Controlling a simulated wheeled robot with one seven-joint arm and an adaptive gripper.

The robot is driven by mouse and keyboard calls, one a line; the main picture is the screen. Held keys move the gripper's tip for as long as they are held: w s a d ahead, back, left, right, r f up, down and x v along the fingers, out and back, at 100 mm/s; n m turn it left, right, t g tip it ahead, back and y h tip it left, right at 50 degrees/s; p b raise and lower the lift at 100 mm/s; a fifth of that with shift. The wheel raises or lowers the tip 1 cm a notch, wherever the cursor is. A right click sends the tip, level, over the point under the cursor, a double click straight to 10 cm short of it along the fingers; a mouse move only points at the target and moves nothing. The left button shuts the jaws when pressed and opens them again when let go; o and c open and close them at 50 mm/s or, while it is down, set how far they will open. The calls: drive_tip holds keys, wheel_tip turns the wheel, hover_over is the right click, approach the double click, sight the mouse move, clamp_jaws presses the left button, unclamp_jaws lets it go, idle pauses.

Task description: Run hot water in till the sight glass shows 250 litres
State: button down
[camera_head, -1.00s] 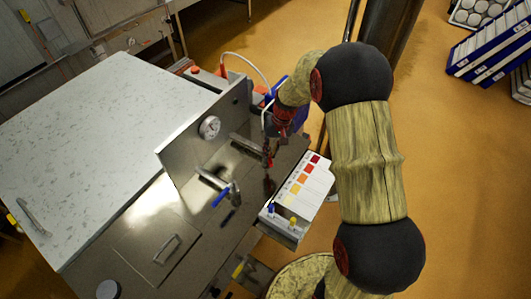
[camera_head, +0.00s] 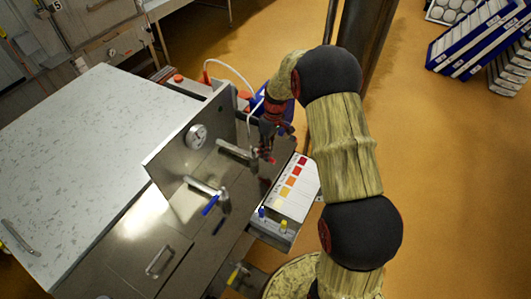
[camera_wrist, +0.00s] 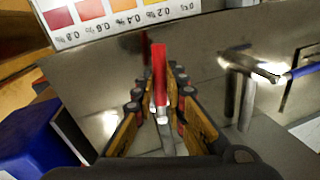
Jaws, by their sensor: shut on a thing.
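A steel tap with a red lever handle (camera_wrist: 158,75) stands out from the steel panel (camera_head: 160,165). My gripper (camera_wrist: 158,108) is shut on the red lever, with its fingers on either side and the red end sticking out beyond them. In the head view my gripper (camera_head: 267,150) is at the right part of the panel, where my wrist partly hides the tap. A second tap with a blue handle (camera_head: 210,204) is to the left, and it also shows in the wrist view (camera_wrist: 303,70). I cannot make out a sight glass or any water level.
A round dial (camera_head: 197,136) is on the panel. A blue box (camera_wrist: 25,140) is close to my gripper. Open floor (camera_head: 450,180) lies to the right.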

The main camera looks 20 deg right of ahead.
drive_tip(key=shift+w, duration=0.1)
idle(0.3)
drive_tip(key=c, duration=1.8)
unclamp_jaws()
wheel_tip(320, 180, up, 12)
drive_tip(key=w+d, duration=0.1)
drive_tip(key=d, duration=0.1)
drive_tip(key=shift+f, duration=0.15)
